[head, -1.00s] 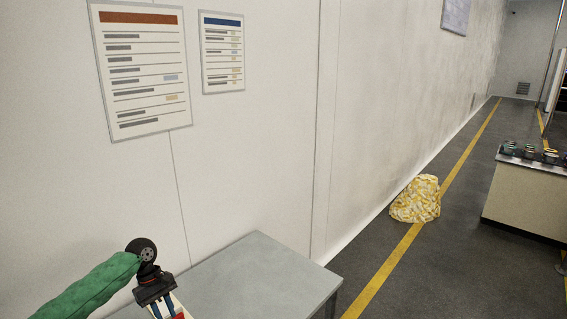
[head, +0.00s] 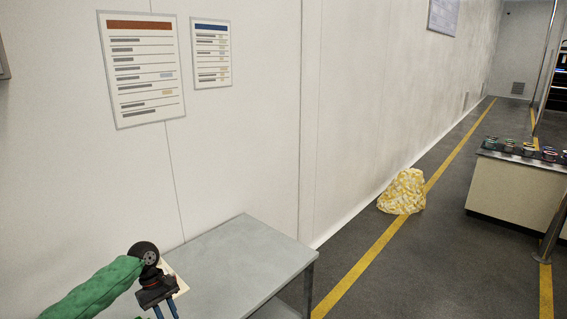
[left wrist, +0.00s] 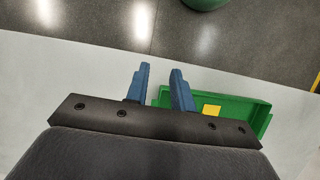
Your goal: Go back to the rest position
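My left gripper (head: 167,314) is at the bottom left of the head view, at the end of my green-sleeved arm. It is in front of the near-left part of a grey table. In the left wrist view its two blue fingers (left wrist: 160,76) stand apart with nothing between them, so it is open. My right gripper is in neither view.
The grey table (head: 230,262) stands against the white wall. A cream sheet (head: 176,275) shows behind my gripper. The left wrist view shows a green tray (left wrist: 262,103) with a yellow patch. A yellow-and-white bag (head: 402,192) and a counter (head: 512,190) stand farther off.

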